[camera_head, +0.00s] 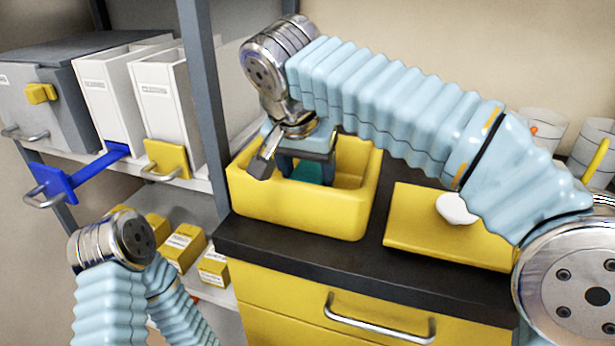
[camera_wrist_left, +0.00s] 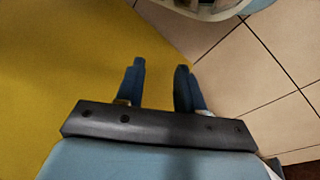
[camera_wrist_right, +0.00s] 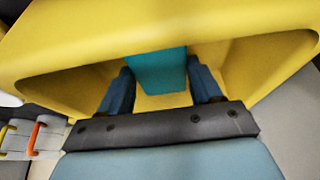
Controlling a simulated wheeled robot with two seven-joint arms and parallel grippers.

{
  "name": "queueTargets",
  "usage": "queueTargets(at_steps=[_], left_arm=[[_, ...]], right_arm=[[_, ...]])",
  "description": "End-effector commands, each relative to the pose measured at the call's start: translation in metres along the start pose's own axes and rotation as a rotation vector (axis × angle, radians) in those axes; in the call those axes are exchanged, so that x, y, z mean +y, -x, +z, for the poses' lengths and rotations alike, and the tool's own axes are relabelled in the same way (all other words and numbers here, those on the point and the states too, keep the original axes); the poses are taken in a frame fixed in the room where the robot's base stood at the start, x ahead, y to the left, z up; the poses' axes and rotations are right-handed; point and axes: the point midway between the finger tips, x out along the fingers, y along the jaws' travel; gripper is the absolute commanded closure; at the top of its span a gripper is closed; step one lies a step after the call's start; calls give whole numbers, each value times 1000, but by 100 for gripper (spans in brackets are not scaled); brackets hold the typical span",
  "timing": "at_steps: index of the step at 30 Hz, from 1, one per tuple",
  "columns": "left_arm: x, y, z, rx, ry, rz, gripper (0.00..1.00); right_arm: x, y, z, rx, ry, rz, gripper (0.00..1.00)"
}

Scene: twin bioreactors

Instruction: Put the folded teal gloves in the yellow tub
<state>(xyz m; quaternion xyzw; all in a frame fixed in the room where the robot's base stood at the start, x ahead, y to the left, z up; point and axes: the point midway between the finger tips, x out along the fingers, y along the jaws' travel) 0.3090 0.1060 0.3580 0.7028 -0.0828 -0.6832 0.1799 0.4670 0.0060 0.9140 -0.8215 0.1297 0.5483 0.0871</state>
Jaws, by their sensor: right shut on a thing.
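The yellow tub (camera_head: 300,212) stands on the dark counter top; its wall also shows in the right wrist view (camera_wrist_right: 120,45). My right gripper (camera_head: 305,172) reaches down into the tub from above. It is shut on the folded teal gloves (camera_wrist_right: 155,68), which show between its fingers (camera_wrist_right: 160,85) inside the tub. In the head view a teal patch of the gloves (camera_head: 308,173) shows between the fingers; the rest is hidden. Whether the gloves touch the tub floor I cannot tell. My left gripper (camera_wrist_left: 160,80) is open and empty, over a yellow surface and tiled floor.
A yellow board (camera_head: 420,232) with a white object (camera_head: 457,208) lies right of the tub. Shelves at left hold white bins (camera_head: 165,95), a blue-handled piece (camera_head: 75,180) and small yellow boxes (camera_head: 183,247). A drawer handle (camera_head: 380,325) sits below the counter.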

Motion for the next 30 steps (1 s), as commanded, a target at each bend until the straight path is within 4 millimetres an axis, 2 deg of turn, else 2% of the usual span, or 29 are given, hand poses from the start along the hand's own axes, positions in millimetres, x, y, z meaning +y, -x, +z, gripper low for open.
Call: queueTargets(at_steps=[4, 15, 16, 21, 30], left_arm=[[0, 1, 0, 0, 0, 0, 62], [-1, -2, 0, 0, 0, 0, 62], [-1, -2, 0, 0, 0, 0, 62], [-1, -1, 0, 1, 0, 0, 62], [1, 3, 0, 0, 0, 0, 62]], right_arm=[[1, -17, 7, -1, 0, 1, 64], [0, -22, 9, 0, -1, 0, 64], [0, -22, 9, 0, -1, 0, 34], [0, -21, 8, -1, -1, 1, 10], [0, -15, 6, 0, -1, 0, 10]])
